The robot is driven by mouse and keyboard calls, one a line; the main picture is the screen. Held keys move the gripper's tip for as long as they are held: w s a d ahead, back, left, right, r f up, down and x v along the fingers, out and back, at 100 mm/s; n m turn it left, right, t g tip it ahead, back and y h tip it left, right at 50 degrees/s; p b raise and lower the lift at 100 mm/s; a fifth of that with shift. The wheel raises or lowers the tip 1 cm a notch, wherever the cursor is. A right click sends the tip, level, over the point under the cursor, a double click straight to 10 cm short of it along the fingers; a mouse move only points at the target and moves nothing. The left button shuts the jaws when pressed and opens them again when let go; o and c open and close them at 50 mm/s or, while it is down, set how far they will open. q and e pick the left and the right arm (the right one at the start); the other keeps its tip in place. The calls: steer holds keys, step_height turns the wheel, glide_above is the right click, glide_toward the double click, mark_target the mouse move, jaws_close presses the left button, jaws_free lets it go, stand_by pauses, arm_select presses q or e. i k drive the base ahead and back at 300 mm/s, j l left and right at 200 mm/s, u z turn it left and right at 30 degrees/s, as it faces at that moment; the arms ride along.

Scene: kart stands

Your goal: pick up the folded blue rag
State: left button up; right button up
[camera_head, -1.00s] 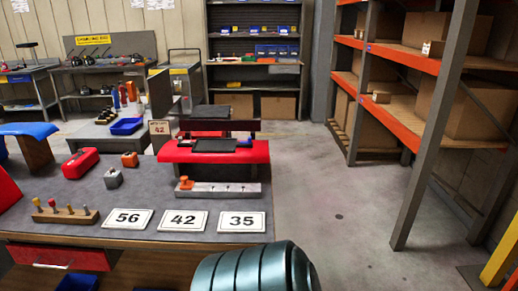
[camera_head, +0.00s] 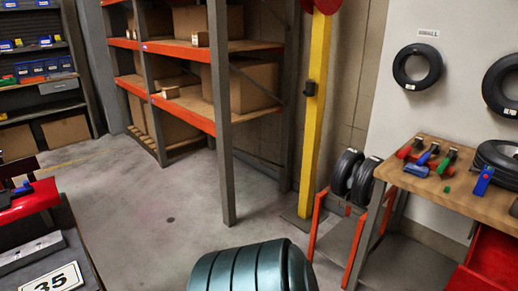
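I cannot pick out a folded blue rag for certain in the head view. A small blue item (camera_head: 416,170) lies near the front left edge of the wooden workbench (camera_head: 455,198) on the right. It is too small to tell what it is. Another blue item (camera_head: 483,180) stands upright farther right on the same bench, beside a black tire (camera_head: 500,160). Neither of my grippers is in view.
Orange-and-grey shelving (camera_head: 222,125) with cardboard boxes stands at the back. A yellow post (camera_head: 316,100) and an orange-framed tire rack (camera_head: 340,225) stand left of the workbench. A red drawer (camera_head: 490,262) is under it. Grey floor (camera_head: 165,215) is clear in the middle.

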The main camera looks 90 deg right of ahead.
mark_target(412, 168)
steer(key=z, duration=3.9)
steer(key=i+l+u, duration=0.1)
steer(key=i+u, duration=0.25)
steer(key=i+l+u, duration=0.15)
steer(key=i+u, duration=0.25)
steer(key=i+l+u, duration=0.2)
steer(key=u, duration=0.15)
